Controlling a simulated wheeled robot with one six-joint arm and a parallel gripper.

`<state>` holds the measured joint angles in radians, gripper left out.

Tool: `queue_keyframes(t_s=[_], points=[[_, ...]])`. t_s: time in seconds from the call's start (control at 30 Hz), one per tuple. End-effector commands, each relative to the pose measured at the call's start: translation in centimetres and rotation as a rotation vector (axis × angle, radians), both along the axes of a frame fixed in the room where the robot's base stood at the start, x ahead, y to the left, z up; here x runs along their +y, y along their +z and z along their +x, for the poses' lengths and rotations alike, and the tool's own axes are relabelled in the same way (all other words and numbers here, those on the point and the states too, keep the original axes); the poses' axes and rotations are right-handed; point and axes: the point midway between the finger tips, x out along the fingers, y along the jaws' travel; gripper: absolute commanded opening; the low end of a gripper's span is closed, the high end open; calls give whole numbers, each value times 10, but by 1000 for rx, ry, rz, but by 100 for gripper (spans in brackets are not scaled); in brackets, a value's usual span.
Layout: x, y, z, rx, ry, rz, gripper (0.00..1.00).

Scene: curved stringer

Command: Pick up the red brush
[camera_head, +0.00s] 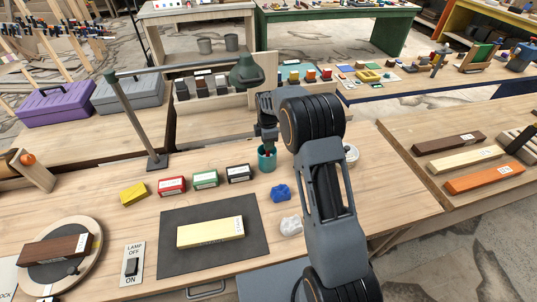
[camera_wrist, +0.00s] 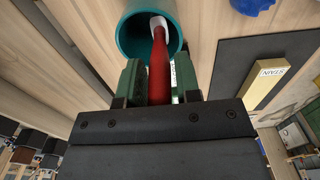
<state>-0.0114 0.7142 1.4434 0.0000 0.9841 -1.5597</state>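The red brush (camera_wrist: 159,62) stands in a teal cup (camera_wrist: 128,38), its red handle toward my gripper and a white part inside the cup. The cup (camera_head: 266,162) stands on the wooden bench in the head view, where my arm partly covers it. My gripper (camera_wrist: 160,80) is right over the cup, with its green fingers on either side of the handle. A narrow light gap shows beside the right finger, so the fingers look open around the handle. In the head view my gripper (camera_head: 266,143) points down at the cup; its fingertips are hard to see.
Black (camera_head: 240,173), green (camera_head: 205,179) and red (camera_head: 172,186) small boxes stand left of the cup. A blue lump (camera_head: 281,193) and a white crumpled lump (camera_head: 291,226) lie in front of it. A lamp (camera_head: 154,150) stands behind left. A dark mat (camera_head: 180,262) bears a yellow block (camera_head: 210,232).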

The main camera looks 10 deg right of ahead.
Motion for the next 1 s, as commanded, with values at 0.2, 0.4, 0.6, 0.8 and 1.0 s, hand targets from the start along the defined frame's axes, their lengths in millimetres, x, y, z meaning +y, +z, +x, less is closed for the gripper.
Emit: queue_keyframes(t_s=[0.2, 0.4, 0.6, 0.8, 1.0], points=[[0, 0, 0, 0, 0, 0, 10], [0, 0, 0, -1, 0, 0, 0], [0, 1, 0, -1, 0, 0, 0], [0, 12, 1, -3, 0, 0, 0], [0, 40, 1, -5, 0, 0, 0]])
